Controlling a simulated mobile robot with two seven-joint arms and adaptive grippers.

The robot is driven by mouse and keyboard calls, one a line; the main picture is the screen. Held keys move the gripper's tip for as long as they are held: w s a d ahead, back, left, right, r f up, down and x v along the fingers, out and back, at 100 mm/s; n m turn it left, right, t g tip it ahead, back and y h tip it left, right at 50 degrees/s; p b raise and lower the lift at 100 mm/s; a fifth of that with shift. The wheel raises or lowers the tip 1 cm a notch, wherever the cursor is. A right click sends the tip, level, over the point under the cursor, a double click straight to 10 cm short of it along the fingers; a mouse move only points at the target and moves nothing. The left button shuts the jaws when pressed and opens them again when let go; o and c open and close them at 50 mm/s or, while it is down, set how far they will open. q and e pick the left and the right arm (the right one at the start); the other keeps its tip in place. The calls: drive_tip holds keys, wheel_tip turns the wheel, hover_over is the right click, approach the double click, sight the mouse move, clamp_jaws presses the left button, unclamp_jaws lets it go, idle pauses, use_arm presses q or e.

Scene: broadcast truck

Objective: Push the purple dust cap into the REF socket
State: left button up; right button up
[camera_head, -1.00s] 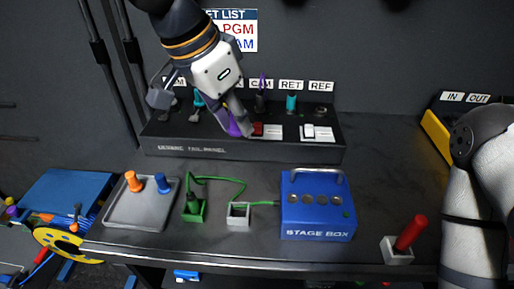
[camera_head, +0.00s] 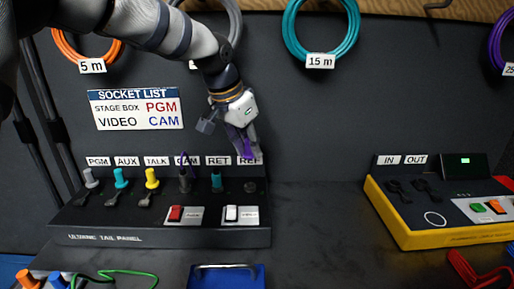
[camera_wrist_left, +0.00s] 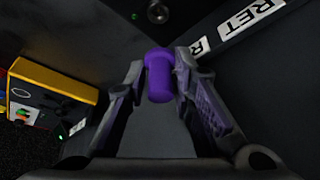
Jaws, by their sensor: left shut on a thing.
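My left gripper (camera_head: 244,142) is shut on the purple dust cap (camera_head: 246,151), in front of the REF label and above the REF socket (camera_head: 250,187). The socket is a dark round fitting at the right end of the tail panel's top, apart from the cap. In the left wrist view the cap (camera_wrist_left: 160,76) sits between both fingertips, and a round metal socket (camera_wrist_left: 157,11) shows beyond it at the top edge. The fingers partly cover the REF label. My right gripper is out of view.
A yellow-edged box (camera_head: 440,236) stands right, with clear table between.

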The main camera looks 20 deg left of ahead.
use_arm(q)
drive_tip(key=shift+s+r, duration=0.1)
hover_over(254, 183)
drive_tip(key=s, duration=0.1)
drive_tip(key=shift+s+a+f, duration=0.1)
drive_tip(key=shift+a+f, duration=0.05)
drive_tip(key=shift+f, duration=1.35)
drive_tip(key=shift+s+a+f, duration=0.1)
drive_tip(key=shift+f, duration=1.4)
drive_tip(key=shift+f, duration=1.05)
drive_tip(key=o, duration=0.9)
drive_tip(key=v, duration=1.2)
